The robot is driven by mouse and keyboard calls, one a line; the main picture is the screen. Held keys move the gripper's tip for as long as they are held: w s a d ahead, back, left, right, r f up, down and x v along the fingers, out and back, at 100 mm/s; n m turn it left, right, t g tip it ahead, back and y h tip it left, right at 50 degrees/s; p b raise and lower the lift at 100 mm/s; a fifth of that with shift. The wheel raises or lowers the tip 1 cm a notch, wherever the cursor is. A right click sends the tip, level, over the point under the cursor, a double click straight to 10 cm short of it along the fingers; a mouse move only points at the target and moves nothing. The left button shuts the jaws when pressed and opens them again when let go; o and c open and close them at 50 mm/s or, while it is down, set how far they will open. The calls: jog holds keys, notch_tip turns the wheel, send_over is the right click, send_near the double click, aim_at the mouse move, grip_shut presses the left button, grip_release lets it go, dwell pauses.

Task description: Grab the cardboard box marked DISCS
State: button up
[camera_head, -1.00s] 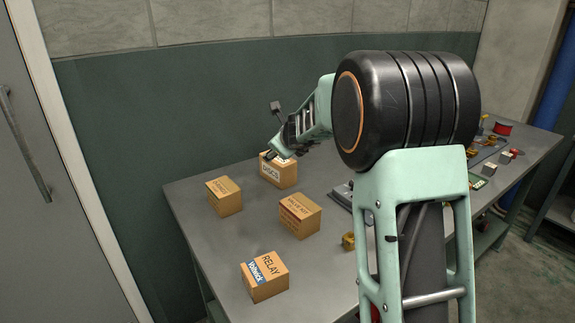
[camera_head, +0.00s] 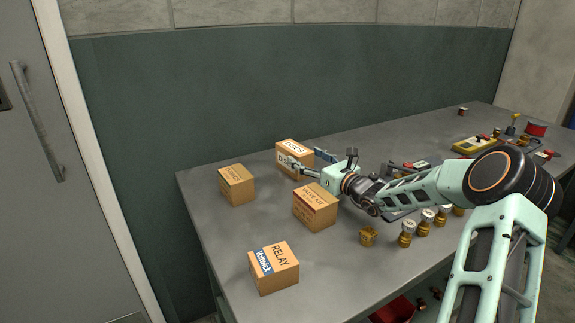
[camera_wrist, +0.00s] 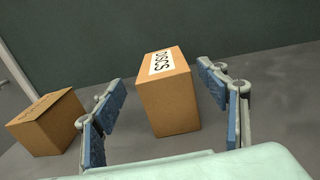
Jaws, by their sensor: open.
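The cardboard box marked DISCS (camera_head: 291,160) stands on the grey workbench near the back wall, its white label on top. It also shows in the wrist view (camera_wrist: 168,105), upright between my two blue-padded fingers. My gripper (camera_head: 308,162) is open and low beside the box, with one finger in front of it and the other to its right. In the wrist view my gripper (camera_wrist: 160,112) has a gap between each finger pad and the box. The box's far side and right side are partly hidden.
A VALVE KIT box (camera_head: 315,207) is close in front, near my wrist. A RELAY box (camera_head: 273,269) is at the front. Several brass fittings (camera_head: 405,234) stand to the right. The workbench (camera_head: 215,240) is clear on the left.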

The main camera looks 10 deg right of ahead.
aim_at(294, 147)
jog(key=shift+f+b+x, duration=0.1)
jog(key=shift+b+x, duration=0.1)
jog(key=shift+x, duration=1.55)
jog(key=shift+f+b+x, duration=0.15)
jog(key=shift+x, duration=1.65)
jog(key=shift+w+d, duration=0.1)
jog(key=shift+d, duration=0.1)
jog(key=shift+c, duration=0.4)
jog(key=c, duration=1.3)
jog(key=shift+r, duration=0.1)
jog(key=shift+c, duration=0.5)
